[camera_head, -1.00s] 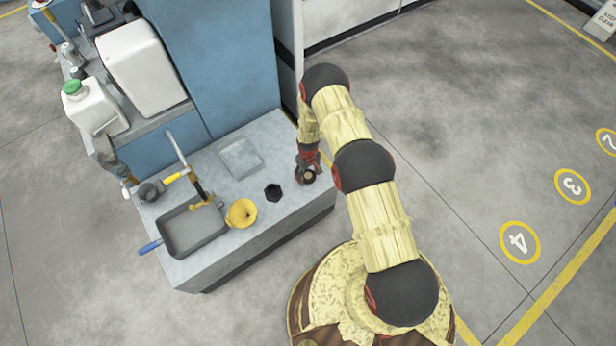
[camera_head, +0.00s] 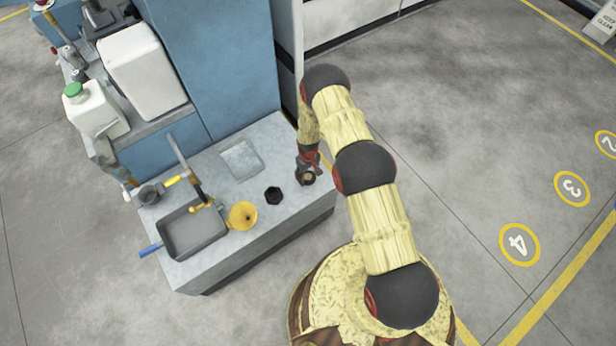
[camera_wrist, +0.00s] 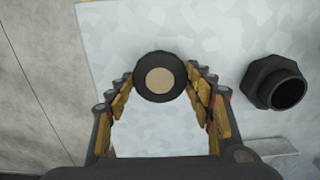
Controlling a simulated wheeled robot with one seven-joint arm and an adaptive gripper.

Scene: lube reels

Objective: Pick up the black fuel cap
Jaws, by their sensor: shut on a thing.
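The black fuel cap (camera_wrist: 139,79), round with a tan disc in its middle, sits between my fingertips in the wrist view. My gripper (camera_wrist: 161,78) is shut on it, with one yellow-padded finger on each side. In the head view my gripper (camera_head: 308,174) points down at the right end of the grey bench top, and the tan disc shows at its tip. I cannot tell whether the cap touches the bench or is just above it.
A black hexagonal fitting (camera_head: 273,195) stands just left of my gripper; the wrist view also shows it (camera_wrist: 264,80). A flat metal tray (camera_head: 241,160), a yellow funnel (camera_head: 242,216) and a dark pan (camera_head: 193,236) are farther left on the bench (camera_head: 290,220). A blue cabinet rises behind.

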